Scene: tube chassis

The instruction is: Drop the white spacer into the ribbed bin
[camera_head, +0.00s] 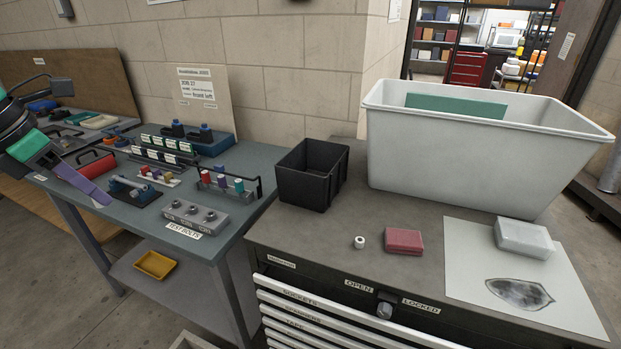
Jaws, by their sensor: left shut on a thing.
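The white spacer (360,242) is a small ring-like piece. It rests on the dark cabinet top, just left of a red block. The black bin (312,176), open at the top with ribs on its side, stands at the cabinet's back left edge. I cannot see its floor. My left gripper (68,172) is at the far left over the workbench, well away from spacer and bin. It is shut on a long purple piece (92,190) pointing down to the right; its grip is hard to make out. My right gripper is not in view.
A large white tub (480,150) with a green panel inside stands at the back right. A red block (403,241) lies beside the spacer. A clear box (523,238) sits on a pale sheet (467,270). Racks and fittings crowd the workbench (240,226).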

